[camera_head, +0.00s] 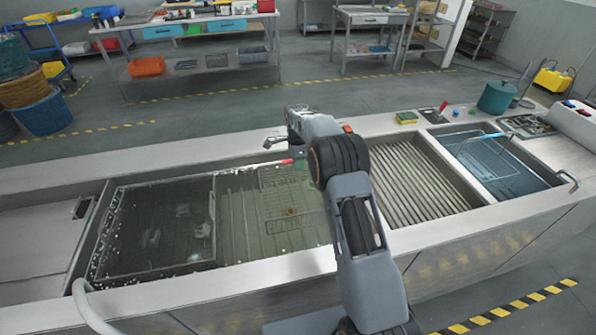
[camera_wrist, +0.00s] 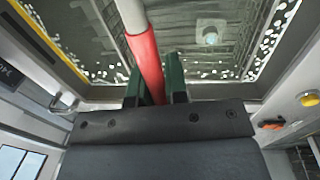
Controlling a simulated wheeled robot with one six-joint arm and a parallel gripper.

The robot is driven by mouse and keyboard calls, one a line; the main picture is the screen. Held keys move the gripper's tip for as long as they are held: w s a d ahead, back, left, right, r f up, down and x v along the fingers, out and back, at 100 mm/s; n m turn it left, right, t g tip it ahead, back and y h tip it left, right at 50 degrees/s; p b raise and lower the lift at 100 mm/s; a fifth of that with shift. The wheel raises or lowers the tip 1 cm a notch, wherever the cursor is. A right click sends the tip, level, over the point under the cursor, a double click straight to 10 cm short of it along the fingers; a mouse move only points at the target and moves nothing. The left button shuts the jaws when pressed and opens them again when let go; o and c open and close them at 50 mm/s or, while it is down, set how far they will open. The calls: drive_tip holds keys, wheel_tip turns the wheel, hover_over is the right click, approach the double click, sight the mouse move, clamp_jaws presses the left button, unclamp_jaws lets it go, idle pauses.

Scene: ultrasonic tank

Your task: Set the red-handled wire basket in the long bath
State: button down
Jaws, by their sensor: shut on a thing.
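My gripper (camera_wrist: 155,78) is shut on the red grip of the wire basket's handle (camera_wrist: 146,58), which passes between the green fingers and continues as a pale bar. In the head view a bit of the red handle (camera_head: 290,161) shows below my wrist, over the back edge of the long bath (camera_head: 86,247). The long bath holds murky water with white foam spots. Wire mesh (camera_wrist: 240,40) shows beyond the handle in the wrist view. I cannot tell clearly how deep the basket sits or whether it touches the floor of the bath.
Right of my arm is a ribbed drain section (camera_head: 425,180), then a basin (camera_head: 480,140) with a blue wire basket (camera_head: 505,170). A tap (camera_head: 275,141) stands behind the long bath. A sponge (camera_head: 406,117), a red-handled brush (camera_head: 437,112) and a green pot (camera_head: 496,97) line the back ledge.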

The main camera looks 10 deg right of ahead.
drive_tip(key=shift+f+p, duration=0.3)
drive_tip(key=shift+f, duration=1.45)
drive_tip(key=c, duration=1.1)
unclamp_jaws()
